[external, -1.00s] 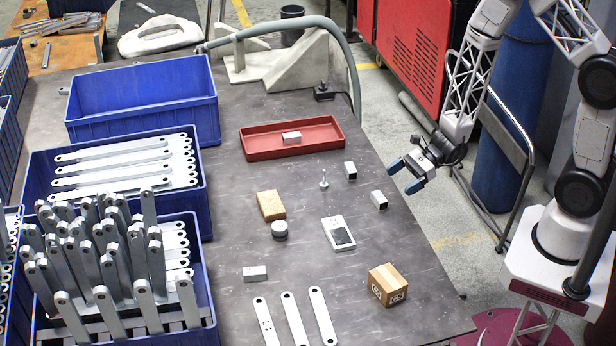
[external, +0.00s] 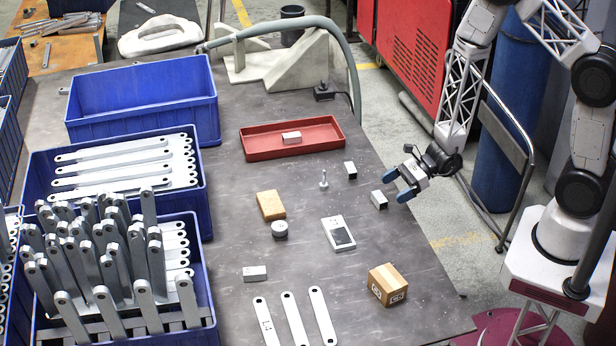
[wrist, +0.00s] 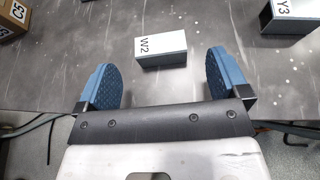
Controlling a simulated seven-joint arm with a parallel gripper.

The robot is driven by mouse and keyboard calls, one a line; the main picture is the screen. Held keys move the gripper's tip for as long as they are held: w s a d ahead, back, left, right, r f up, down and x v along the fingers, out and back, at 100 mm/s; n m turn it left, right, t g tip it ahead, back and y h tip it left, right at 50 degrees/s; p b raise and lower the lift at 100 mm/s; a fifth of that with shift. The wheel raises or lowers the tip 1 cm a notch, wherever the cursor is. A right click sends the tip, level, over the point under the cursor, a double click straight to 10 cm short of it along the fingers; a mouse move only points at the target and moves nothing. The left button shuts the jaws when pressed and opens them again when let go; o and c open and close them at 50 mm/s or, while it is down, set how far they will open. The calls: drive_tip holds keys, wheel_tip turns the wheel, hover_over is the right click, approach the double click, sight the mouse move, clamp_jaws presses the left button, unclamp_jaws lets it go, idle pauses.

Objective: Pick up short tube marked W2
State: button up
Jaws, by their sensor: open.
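The short tube marked W2 (wrist: 161,50) lies on the table in the wrist view, with its white label facing up. In the external view the tube (external: 379,199) lies near the table's right edge, just left of my gripper (external: 397,188). My gripper is open and empty.
A tube marked Y3 (wrist: 290,17) is at the right of the wrist view, and a box marked C5 (wrist: 13,18) at the left. A white device with a dark screen (external: 338,233) and a small upright metal part (external: 323,180) stand on the table nearby. A red tray (external: 330,133) lies farther back.

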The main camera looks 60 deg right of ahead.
sight(378, 197)
drive_tip(key=shift+w+a+f, duration=0.1)
drive_tip(key=shift+w+a, duration=0.05)
drive_tip(key=shift+a, duration=0.05)
idle(0.3)
drive_tip(key=shift+x, duration=2.6)
drive_tip(key=shift+f, duration=0.1)
drive_tip(key=c, duration=1)
drive_tip(key=shift+r, duration=0.2)
drive_tip(key=shift+r, duration=1.15)
drive_tip(key=s+d, duration=0.1)
drive_tip(key=s, duration=0.4)
drive_tip(key=s+d+r, duration=0.1)
drive_tip(key=s, duration=0.4)
drive_tip(key=s+d+r, duration=0.1)
drive_tip(key=s, duration=0.4)
drive_tip(key=shift+s+d+r, duration=0.15)
drive_tip(key=shift+s+d, duration=0.15)
drive_tip(key=shift+s, duration=0.05)
